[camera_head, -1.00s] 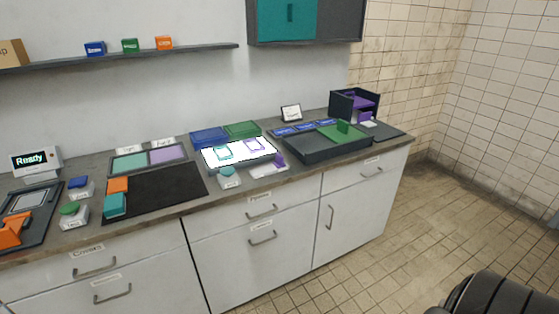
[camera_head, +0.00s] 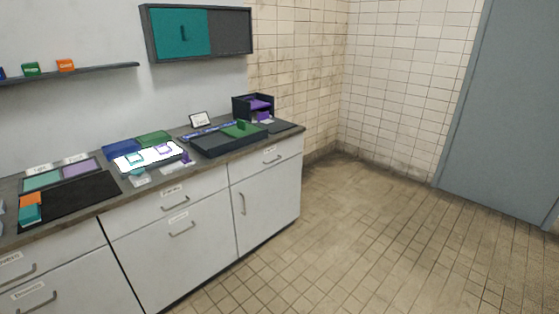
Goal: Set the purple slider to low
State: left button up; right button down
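A small purple piece (camera_head: 186,159) stands on a pale base at the front right corner of the lit white panel, on the counter. It looks like a slider, but its setting and label are too small to read. Another small purple piece (camera_head: 263,116) sits on a pale base in front of the dark open box at the counter's right end. I cannot tell for sure which one is the purple slider. Neither of my grippers shows in the head view.
The lit panel (camera_head: 135,162) bears teal and purple outlines. A dark tray (camera_head: 215,148) with a green piece (camera_head: 243,127) lies to its right. Grey counter drawers and doors (camera_head: 172,235) face the room. The tiled floor (camera_head: 345,235) on the right is clear.

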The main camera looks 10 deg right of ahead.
aim_at(186, 160)
jog(key=z, duration=0.35)
jog(key=k, duration=0.5)
jog(key=z, duration=0.4)
jog(key=i, duration=0.95)
jog(key=u, duration=0.55)
jog(key=i, duration=0.9)
jog(key=u, duration=1.45)
jog(key=i, duration=0.5)
jog(key=u, duration=0.45)
